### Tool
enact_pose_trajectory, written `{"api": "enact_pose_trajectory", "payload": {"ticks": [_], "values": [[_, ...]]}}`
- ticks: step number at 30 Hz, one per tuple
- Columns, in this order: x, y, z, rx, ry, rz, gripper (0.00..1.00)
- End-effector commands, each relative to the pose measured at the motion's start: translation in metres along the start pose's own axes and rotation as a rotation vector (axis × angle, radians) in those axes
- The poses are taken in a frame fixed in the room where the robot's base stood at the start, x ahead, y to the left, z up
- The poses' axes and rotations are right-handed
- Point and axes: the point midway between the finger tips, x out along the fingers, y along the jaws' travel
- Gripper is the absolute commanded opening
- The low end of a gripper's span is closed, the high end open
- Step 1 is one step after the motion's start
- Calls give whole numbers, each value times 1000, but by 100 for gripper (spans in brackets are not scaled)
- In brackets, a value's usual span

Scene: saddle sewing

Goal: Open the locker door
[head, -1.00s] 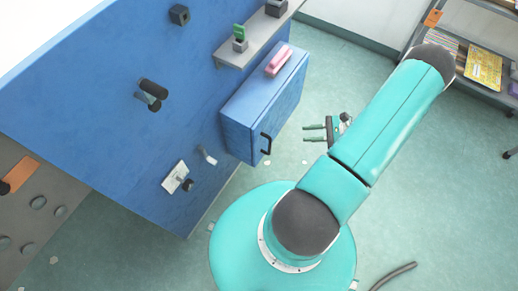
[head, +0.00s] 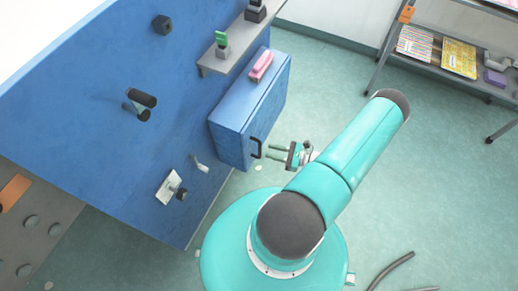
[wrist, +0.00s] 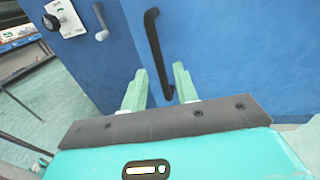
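The blue locker (head: 245,105) is mounted on the blue wall panel, and its door (wrist: 225,45) looks shut. A black bar handle (head: 256,148) stands out from the door; in the wrist view the handle (wrist: 157,50) runs upright, its lower end between my fingers in the picture. My gripper (head: 268,152) is open, its two pale green fingers pointing at the handle. In the wrist view my gripper (wrist: 158,85) has one finger on each side of the handle's lower part. I cannot tell whether either finger touches it.
A pink object (head: 262,66) lies on top of the locker. A grey shelf (head: 235,45) sits above it. A lever (head: 199,163) and a white plate with a knob (head: 170,187) are on the panel to the left. A rack (head: 450,60) stands at the back right. The floor between is clear.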

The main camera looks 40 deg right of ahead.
Motion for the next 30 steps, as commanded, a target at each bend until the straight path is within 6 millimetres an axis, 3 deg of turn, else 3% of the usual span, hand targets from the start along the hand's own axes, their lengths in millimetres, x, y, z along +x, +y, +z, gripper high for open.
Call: {"api": "enact_pose_trajectory", "payload": {"ticks": [3, 9, 20, 25, 30], "values": [[26, 2, 0, 0, -1, 4, 30], [53, 3, 0, 1, -1, 5, 30], [60, 3, 0, -1, 1, 4, 30], [60, 3, 0, -1, 1, 4, 0], [60, 3, 0, -1, 0, 4, 0]]}}
